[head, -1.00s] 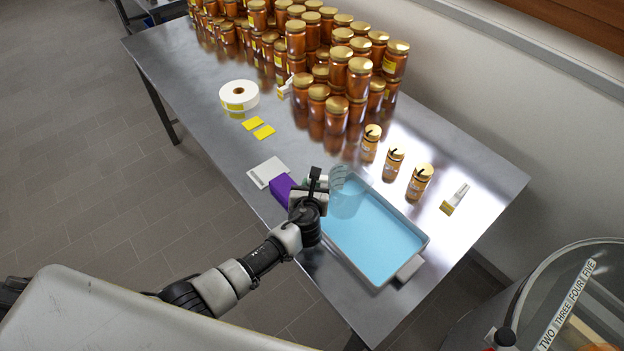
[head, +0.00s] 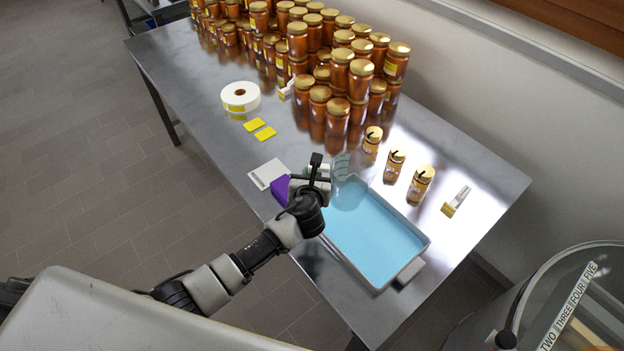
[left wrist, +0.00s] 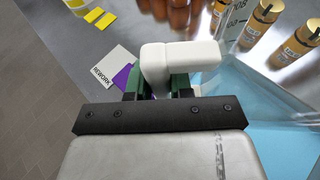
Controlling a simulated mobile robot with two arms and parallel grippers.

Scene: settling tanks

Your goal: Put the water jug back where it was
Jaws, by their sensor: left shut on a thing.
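The water jug (head: 347,190) is clear and hard to make out against the metal table. In the head view it shows at the far-left corner of the blue tray, overlapping it; I cannot tell whether it touches the tray or table. My left gripper (head: 318,176) is at the jug's left side. In the left wrist view a thick white piece, seemingly the jug's handle (left wrist: 180,60), sits between the green fingers of the left gripper (left wrist: 158,84), which is shut on it. The jug's base is not clear. My right gripper is in no view.
The blue-filled tray (head: 410,275) lies at the table's near end. Several small jars (head: 396,163) and a brush (head: 456,201) stand or lie beyond it. A purple block (head: 281,188), a white card (head: 268,174) and a label roll (head: 240,96) are leftward. Stacked jars fill the back.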

